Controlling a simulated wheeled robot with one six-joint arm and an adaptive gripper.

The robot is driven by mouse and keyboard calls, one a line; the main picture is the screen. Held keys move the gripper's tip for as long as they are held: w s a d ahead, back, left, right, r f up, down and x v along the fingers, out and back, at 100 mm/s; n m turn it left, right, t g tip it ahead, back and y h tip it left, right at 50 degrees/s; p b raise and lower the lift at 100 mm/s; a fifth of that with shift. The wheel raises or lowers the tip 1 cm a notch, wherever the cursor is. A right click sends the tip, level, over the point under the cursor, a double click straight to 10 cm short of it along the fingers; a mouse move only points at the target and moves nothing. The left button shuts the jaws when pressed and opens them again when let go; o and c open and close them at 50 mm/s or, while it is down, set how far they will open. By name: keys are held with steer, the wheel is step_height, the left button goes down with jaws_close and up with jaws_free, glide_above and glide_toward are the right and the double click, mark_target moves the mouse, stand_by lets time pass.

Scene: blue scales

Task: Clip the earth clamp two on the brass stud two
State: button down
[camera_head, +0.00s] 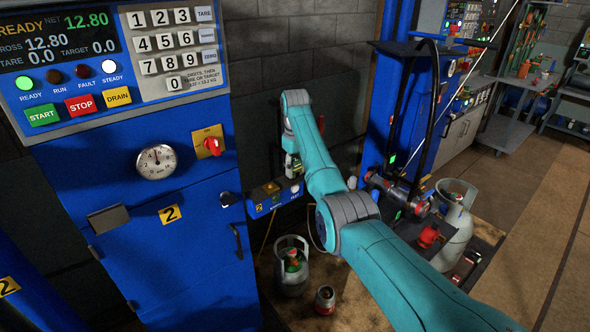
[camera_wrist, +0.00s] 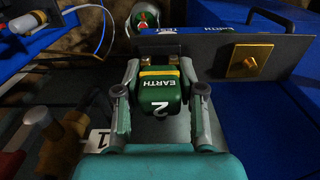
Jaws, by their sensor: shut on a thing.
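The green earth clamp two (camera_wrist: 160,85), marked EARTH and 2 with a yellow band, sits between the fingers of my gripper (camera_wrist: 159,75). My gripper is shut on it. In the wrist view, the brass stud two (camera_wrist: 249,62) stands on a square brass plate on a dark panel, to the right of the clamp and apart from it. In the head view my gripper (camera_head: 292,163) is above the small blue box beside the blue scale cabinet. The arm partly hides the clamp there.
The blue cabinet (camera_head: 190,240) with red knob and handle stands close left of the arm. A panel (camera_wrist: 215,45) marked EARTH TEST crosses ahead of the clamp.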

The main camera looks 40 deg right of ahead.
mark_target(295, 159)
steer(key=shift+r, duration=0.1)
steer(key=shift+r, duration=2.9)
